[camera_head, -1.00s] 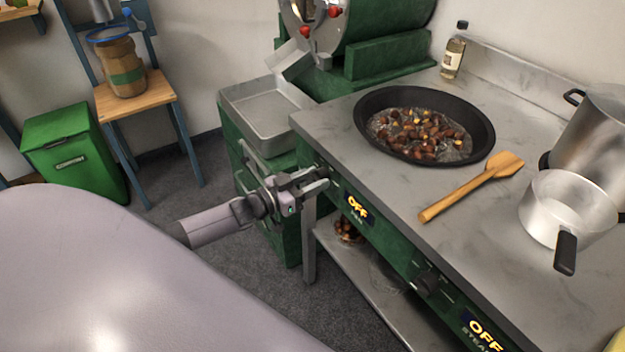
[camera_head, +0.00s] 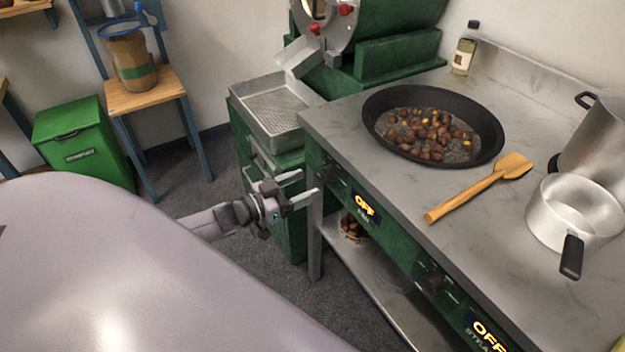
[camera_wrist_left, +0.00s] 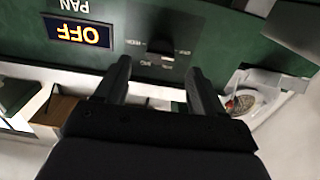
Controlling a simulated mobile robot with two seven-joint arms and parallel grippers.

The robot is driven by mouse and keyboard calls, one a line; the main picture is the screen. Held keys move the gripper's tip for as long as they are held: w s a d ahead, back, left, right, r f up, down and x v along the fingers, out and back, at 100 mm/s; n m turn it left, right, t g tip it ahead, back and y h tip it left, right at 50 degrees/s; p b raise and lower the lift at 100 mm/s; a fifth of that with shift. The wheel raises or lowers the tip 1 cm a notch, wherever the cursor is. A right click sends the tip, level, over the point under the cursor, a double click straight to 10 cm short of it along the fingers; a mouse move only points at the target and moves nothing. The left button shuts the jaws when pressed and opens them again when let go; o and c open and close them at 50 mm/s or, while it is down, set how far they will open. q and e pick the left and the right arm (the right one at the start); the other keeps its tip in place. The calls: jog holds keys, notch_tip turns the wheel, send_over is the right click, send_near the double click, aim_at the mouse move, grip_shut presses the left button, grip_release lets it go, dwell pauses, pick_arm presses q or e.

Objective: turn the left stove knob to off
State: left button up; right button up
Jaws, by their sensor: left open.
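The left stove knob (camera_head: 329,171) is a dark knob on the green front panel, left of a display (camera_head: 364,208) that reads OFF above PAN. In the left wrist view the knob (camera_wrist_left: 161,48) shows upside down beyond the fingertips, near small scale marks, beside the OFF display (camera_wrist_left: 78,33). My left gripper (camera_head: 306,186) is open and empty in front of the knob, its fingers apart and pointing at the panel. In the left wrist view a gap shows between the gripper (camera_wrist_left: 159,70) and the knob. My right gripper is not in view.
A black pan (camera_head: 376,105) of chestnuts, a wooden spatula (camera_head: 475,190) and a saucepan (camera_head: 560,215) stand on the stove top. A second knob (camera_head: 430,284) and OFF display (camera_head: 487,333) sit farther right on the panel. A metal tray (camera_head: 262,128) is left of the stove.

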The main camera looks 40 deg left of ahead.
pick_arm(q)
jog(key=shift+v, duration=0.85)
jog(key=s+d+f+n+g+y+p, duration=0.1)
jog(key=s+d+f+g+y, duration=0.1)
jog(key=s+d, duration=0.6)
jog(key=s+d+f+n+g+y+p, duration=0.1)
jog(key=s+d+f+g+y+p, duration=0.1)
jog(key=s+d, duration=0.6)
jog(key=s+f+g, duration=0.1)
jog(key=s+g, duration=0.1)
jog(key=s, duration=0.1)
jog(key=shift+s+d+y, duration=0.25)
jog(key=shift+d+y, duration=0.05)
jog(key=shift+d, duration=0.1)
jog(key=shift+f, duration=0.1)
